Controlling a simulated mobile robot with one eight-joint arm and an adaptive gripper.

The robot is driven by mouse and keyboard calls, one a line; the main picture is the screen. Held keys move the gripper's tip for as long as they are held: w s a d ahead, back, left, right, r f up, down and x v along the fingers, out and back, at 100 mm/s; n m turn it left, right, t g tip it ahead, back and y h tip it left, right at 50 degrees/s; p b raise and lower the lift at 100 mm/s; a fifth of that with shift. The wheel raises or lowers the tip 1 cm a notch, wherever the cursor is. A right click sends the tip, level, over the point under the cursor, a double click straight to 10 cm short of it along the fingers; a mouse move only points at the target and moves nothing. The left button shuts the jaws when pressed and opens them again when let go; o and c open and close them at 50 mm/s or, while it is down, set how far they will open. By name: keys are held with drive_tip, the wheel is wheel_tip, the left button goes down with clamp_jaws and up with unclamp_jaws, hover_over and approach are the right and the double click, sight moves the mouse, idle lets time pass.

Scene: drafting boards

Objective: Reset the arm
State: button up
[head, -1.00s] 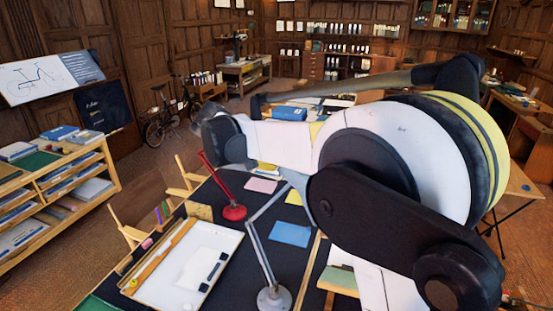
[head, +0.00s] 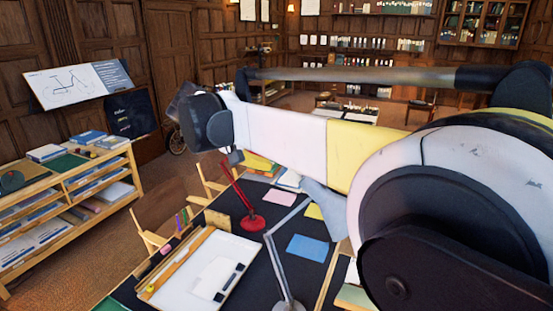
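My arm fills the right side of the head view. Its large white, yellow and black joint (head: 440,215) is close to the camera at the right. A white and yellow link (head: 290,140) runs left from it to a black joint (head: 205,120). A long grey and black bar of my arm (head: 370,75) lies nearly level above that link. I cannot make out my gripper or its fingers, so its opening and any load do not show. The arm hangs in front of and over the drafting table.
Below the arm, the dark table holds a drawing board (head: 205,270), a red lamp (head: 250,222), a grey lamp (head: 272,255) and coloured sheets such as a blue one (head: 306,248). A wooden shelf unit (head: 75,190) stands left. Floor (head: 100,265) shows between shelf and table.

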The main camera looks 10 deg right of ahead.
drive_tip(key=s+d+f+y+b, duration=0.2)
drive_tip(key=s+d+f+b, duration=0.2)
drive_tip(key=s+f+b, duration=0.3)
drive_tip(key=s+d+f+y+b, duration=0.2)
drive_tip(key=s+d+f+b, duration=0.25)
drive_tip(key=f, duration=0.45)
drive_tip(key=s+f+y+b, duration=0.1)
drive_tip(key=s+f+b, duration=0.4)
drive_tip(key=f, duration=0.4)
drive_tip(key=s+f+m+t+y+b, duration=0.1)
drive_tip(key=s+f+y+b, duration=0.1)
drive_tip(key=s+f+b, duration=0.3)
drive_tip(key=s+f+m+y+b, duration=0.1)
drive_tip(key=s+f+b, duration=0.4)
drive_tip(key=f, duration=0.7)
drive_tip(key=shift+s+f+t+y, duration=0.3)
drive_tip(key=shift+s+f+t, duration=0.1)
drive_tip(key=shift+s, duration=0.8)
drive_tip(key=shift+a, duration=0.1)
